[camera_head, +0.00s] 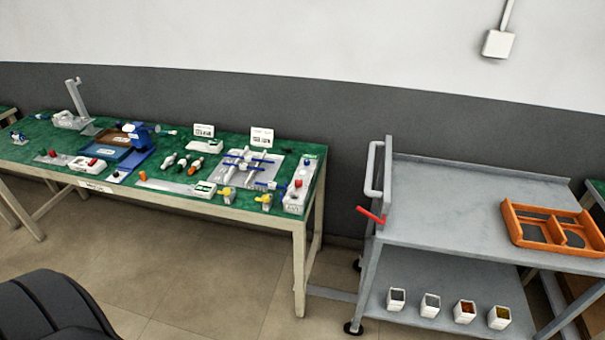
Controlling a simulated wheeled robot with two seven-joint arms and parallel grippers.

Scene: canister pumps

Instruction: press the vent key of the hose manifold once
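A grey plate with metal pipes and blue-handled valves (245,168) lies on the right part of the green-topped workbench (150,184); it looks like the hose manifold. A light control box (298,198) with a red knob or button stands at its right, at the bench's right end. The vent key is too small to tell apart. Neither of my grippers shows in this view.
Tools, yellow fittings (229,196), a blue device (143,145) and a metal stand (76,100) crowd the bench. A grey cart (460,200) stands to the right, holding an orange tray (512,225) and several small white bins. Floor shows between bench and cart.

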